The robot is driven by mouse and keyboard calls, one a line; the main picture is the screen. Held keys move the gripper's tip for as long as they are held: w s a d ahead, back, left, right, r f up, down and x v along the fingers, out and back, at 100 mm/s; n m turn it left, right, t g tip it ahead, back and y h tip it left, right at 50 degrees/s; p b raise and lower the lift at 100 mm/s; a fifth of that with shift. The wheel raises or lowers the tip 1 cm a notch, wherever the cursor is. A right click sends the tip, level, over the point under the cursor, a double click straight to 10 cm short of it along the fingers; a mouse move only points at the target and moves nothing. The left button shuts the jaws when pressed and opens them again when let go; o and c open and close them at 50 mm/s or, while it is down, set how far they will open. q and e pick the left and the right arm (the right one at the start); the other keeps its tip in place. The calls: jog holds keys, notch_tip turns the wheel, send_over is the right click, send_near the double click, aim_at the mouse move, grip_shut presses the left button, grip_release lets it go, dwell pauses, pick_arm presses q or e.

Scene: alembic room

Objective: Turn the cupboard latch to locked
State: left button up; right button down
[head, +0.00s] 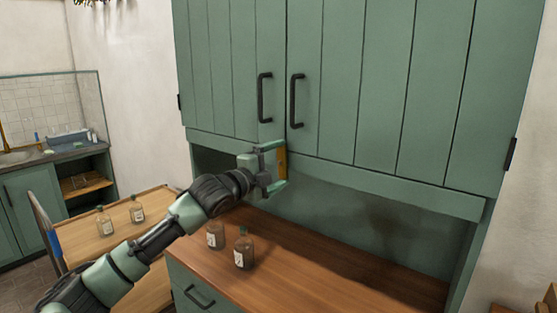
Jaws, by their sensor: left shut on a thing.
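The green cupboard (390,70) has two closed doors with black handles (297,101). A brass latch piece (282,160) stands upright just below the seam between the doors. My left gripper (277,167) reaches in from the left and is shut on the latch, with one finger above and one below from this view. The fingers and wrist hide part of the latch and its mount. My right gripper is not in view.
Two labelled brown bottles (243,249) stand on the wooden counter (320,270) below the cupboard, near my left arm. Two more bottles (137,211) stand on a wooden cart (155,240) to the left. The counter's right side is clear.

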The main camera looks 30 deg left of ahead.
pick_arm(q)
jog(key=shift+d+f+m+p, duration=0.1)
jog(key=shift+f+m+p, duration=0.1)
jog(key=shift+m+p, duration=0.3)
jog(key=shift+f+m, duration=0.1)
jog(key=shift+m, duration=0.2)
jog(key=o, duration=1.1)
jog(key=s+b, duration=0.5)
jog(key=s, duration=0.2)
jog(key=shift+s+a, duration=0.25)
jog(key=shift+s, duration=0.15)
